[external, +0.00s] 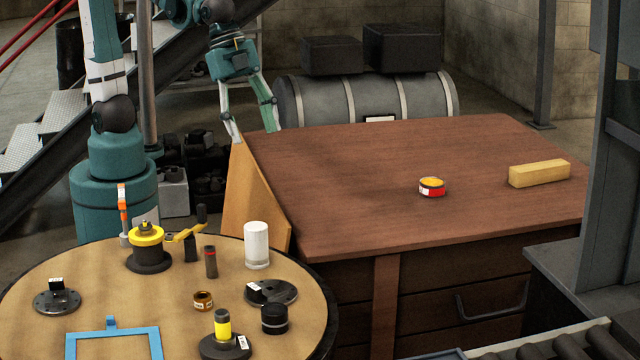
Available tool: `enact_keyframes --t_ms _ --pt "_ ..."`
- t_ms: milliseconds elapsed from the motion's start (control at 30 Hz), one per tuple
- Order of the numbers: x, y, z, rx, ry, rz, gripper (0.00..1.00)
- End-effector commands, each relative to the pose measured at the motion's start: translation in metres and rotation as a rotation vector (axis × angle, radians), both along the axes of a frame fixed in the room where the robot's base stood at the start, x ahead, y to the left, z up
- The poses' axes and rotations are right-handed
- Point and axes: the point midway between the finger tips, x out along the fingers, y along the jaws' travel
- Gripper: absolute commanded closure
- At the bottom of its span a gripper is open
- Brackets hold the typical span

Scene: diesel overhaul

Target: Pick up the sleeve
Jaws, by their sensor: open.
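My gripper (257,133) is open and empty, pointing down near the back left corner of the brown workbench. The sleeve is not clearly marked. A white upright cylinder (257,246) on the round table looks most like it, standing near the table's right back edge. A small brass-coloured ring (203,300) with a label lies nearer the middle of that table, and I cannot rule it out. My gripper is above and apart from both.
The round table (130,290) also holds a yellow-topped black part (148,249), dark flanged discs (271,292), a black cylinder (274,319) and a blue frame (113,333). A slanted wooden board (253,200) stands beside the workbench (370,215), which is mostly clear.

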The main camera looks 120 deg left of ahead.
Motion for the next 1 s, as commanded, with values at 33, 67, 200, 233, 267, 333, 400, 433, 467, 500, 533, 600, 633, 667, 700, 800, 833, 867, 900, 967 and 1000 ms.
enact_keyframes --t_ms 33,67,200,233,267,333,400,433,467,500,533,600,633,667,700,800,833,867,900,967,1000 --pt "0.009 -0.006 0.001 0.006 0.007 -0.019 0.49" --pt "0.013 -0.009 0.001 0.009 0.012 -0.030 0.49" --pt "0.033 -0.022 -0.003 0.027 0.033 -0.081 0.49" --pt "0.037 -0.025 -0.003 0.031 0.037 -0.093 0.49" --pt "0.041 -0.029 -0.004 0.034 0.043 -0.103 0.49" --pt "0.051 -0.036 -0.007 0.043 0.054 -0.130 0.49" --pt "0.061 -0.043 -0.010 0.051 0.065 -0.155 0.49" --pt "0.065 -0.046 -0.011 0.054 0.069 -0.167 0.49" --pt "0.068 -0.050 -0.012 0.058 0.074 -0.178 0.49" --pt "0.074 -0.054 -0.014 0.062 0.080 -0.193 0.49" --pt "0.078 -0.058 -0.016 0.066 0.085 -0.204 0.49" --pt "0.087 -0.066 -0.020 0.074 0.095 -0.231 0.49" --pt "0.091 -0.069 -0.022 0.078 0.100 -0.242 0.49" --pt "0.095 -0.072 -0.024 0.081 0.105 -0.254 0.49" --pt "0.100 -0.077 -0.026 0.085 0.111 -0.269 0.49" --pt "0.112 -0.089 -0.033 0.096 0.125 -0.307 0.49" --pt "0.116 -0.093 -0.035 0.100 0.131 -0.318 0.49" --pt "0.119 -0.096 -0.038 0.103 0.135 -0.329 0.49" --pt "0.124 -0.101 -0.041 0.108 0.141 -0.345 0.49" --pt "0.132 -0.108 -0.046 0.113 0.149 -0.367 0.49" --pt "0.136 -0.113 -0.050 0.118 0.156 -0.383 0.49"
